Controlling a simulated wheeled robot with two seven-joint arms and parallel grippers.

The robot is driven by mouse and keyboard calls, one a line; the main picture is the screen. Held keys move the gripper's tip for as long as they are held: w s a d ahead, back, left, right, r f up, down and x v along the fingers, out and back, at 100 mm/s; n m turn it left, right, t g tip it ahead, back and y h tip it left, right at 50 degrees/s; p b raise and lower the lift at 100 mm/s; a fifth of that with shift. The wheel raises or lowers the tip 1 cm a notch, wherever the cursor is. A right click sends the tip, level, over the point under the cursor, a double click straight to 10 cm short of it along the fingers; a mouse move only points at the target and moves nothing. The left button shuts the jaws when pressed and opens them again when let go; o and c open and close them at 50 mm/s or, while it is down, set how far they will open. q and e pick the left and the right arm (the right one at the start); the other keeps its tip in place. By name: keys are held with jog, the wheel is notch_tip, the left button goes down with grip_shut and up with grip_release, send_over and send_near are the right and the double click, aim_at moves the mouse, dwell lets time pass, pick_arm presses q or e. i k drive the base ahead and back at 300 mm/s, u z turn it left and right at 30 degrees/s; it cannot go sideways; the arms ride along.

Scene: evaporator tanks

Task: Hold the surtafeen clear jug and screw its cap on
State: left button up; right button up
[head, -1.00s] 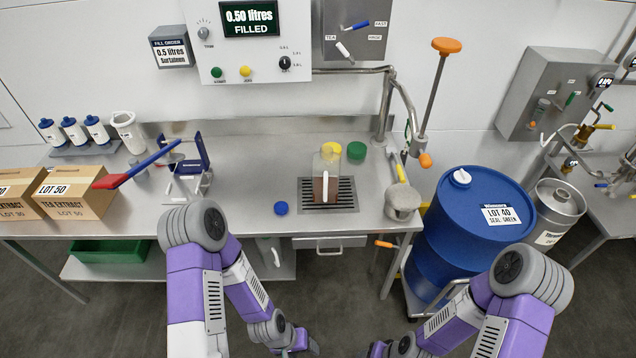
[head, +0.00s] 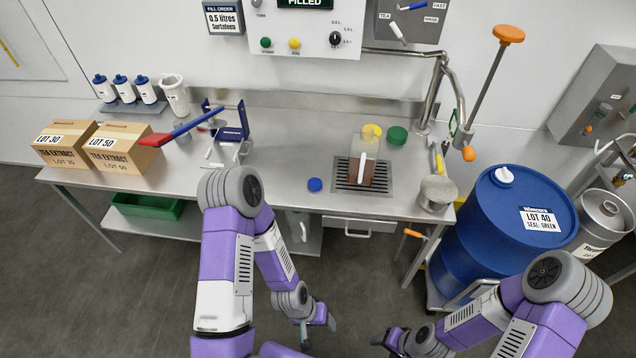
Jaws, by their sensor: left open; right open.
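The clear jug (head: 369,146) stands upright on a dark drain grate (head: 342,186) in the bench, brown liquid in its lower part and its pale handle facing me. No cap shows on its top. A blue cap (head: 315,185) lies on the bench left of the grate. A yellow cap (head: 372,130) is behind the jug, partly hidden, and a green cap (head: 397,135) is behind and right. My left gripper (head: 319,326) is open and empty, low in front of the bench. My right gripper (head: 379,341) is open at the bottom, apart from everything, its fingers small in view.
A faucet (head: 437,85) rises behind the grate. A blue drum (head: 505,235) stands to the right. A red-and-blue lever press (head: 190,130) and cartons (head: 120,150) are on the left. Bench around the blue cap is clear.

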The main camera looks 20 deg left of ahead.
aim_at(364, 152)
jog(key=u, duration=1.8)
jog(key=i, duration=0.95)
jog(key=z, duration=2.45)
